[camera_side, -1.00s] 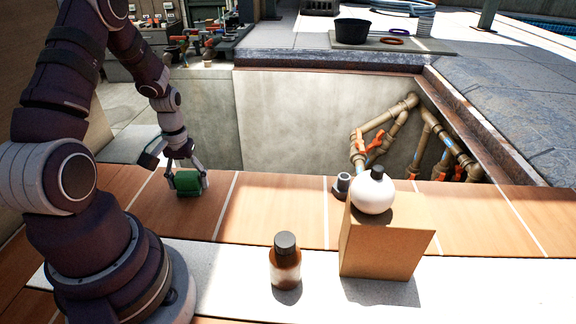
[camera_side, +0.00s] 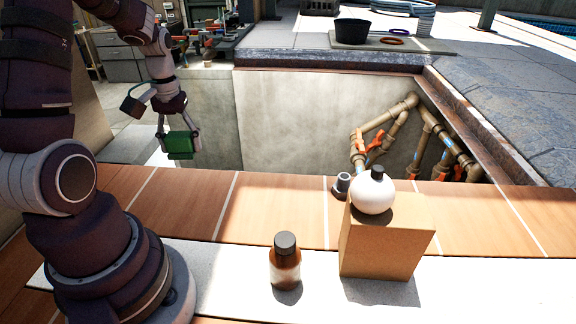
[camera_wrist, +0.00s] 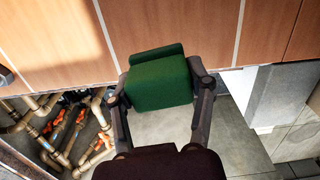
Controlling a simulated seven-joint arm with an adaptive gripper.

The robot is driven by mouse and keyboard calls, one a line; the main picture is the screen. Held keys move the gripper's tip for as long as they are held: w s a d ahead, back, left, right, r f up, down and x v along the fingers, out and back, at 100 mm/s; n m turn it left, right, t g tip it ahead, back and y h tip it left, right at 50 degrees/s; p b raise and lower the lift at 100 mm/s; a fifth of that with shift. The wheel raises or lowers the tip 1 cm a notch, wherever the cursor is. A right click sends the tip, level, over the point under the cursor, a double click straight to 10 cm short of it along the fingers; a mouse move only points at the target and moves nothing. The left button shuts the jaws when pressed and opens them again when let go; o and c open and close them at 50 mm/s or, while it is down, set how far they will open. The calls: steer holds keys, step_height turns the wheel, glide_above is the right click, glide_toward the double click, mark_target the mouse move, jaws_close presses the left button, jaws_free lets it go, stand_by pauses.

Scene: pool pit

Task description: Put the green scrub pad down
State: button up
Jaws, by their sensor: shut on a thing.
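The green scrub pad (camera_side: 181,144) is a dark green block held between the two fingers of my gripper (camera_side: 178,145). My gripper is shut on it and holds it in the air, apart from the wooden deck. In the side view it appears against the pit opening at the left, beyond the deck's far edge. In the wrist view the pad (camera_wrist: 160,82) sits between the fingertips of my gripper (camera_wrist: 162,88), with the deck edge behind it and pit floor below it in the picture.
The wooden deck (camera_side: 275,208) has clear room at its left and middle. A brown bottle (camera_side: 285,264) stands in front; a white round bottle (camera_side: 372,192) stands on a cardboard-coloured box (camera_side: 385,240). A small grey fitting (camera_side: 342,184) is beside the box. Pipes with orange valves (camera_side: 376,142) are in the pit.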

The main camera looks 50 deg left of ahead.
steer(key=m, duration=0.1)
glide_above(255, 195)
steer(key=f, duration=0.1)
step_height(255, 195, down, 8)
steer(key=shift+f, duration=0.1)
steer(key=shift+f, duration=0.1)
steer(key=o, duration=1.1)
steer(key=shift+c, duration=0.2)
